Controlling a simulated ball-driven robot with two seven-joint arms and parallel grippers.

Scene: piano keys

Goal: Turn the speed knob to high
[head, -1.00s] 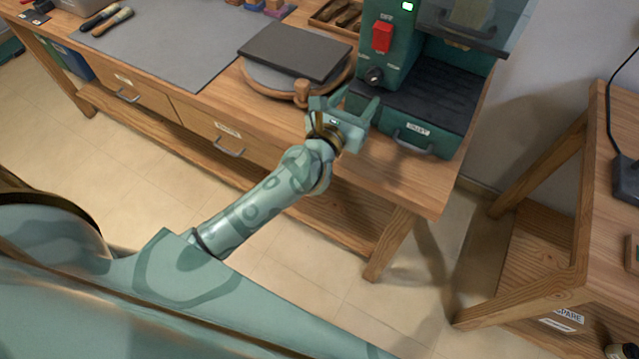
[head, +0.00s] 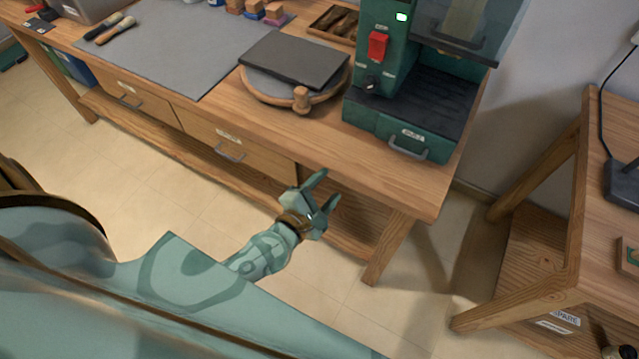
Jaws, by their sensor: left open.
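The green machine (head: 400,122) stands at the right end of the wooden bench. Its small dark speed knob (head: 371,82) sits on the front of the column, below a red switch (head: 378,45). Small labels flank the knob, too small to read, and I cannot tell its setting. My left gripper (head: 331,185) is open and empty in front of the bench's front edge, below and left of the knob and well apart from it. My right gripper is not in view.
A green light (head: 401,17) is lit on the machine. A drawer with a grey handle (head: 408,150) is at its base. Left of it, a round turntable (head: 262,88) with a wooden knob carries a dark slab (head: 295,60). A second wooden table (head: 590,200) stands at right, across a gap.

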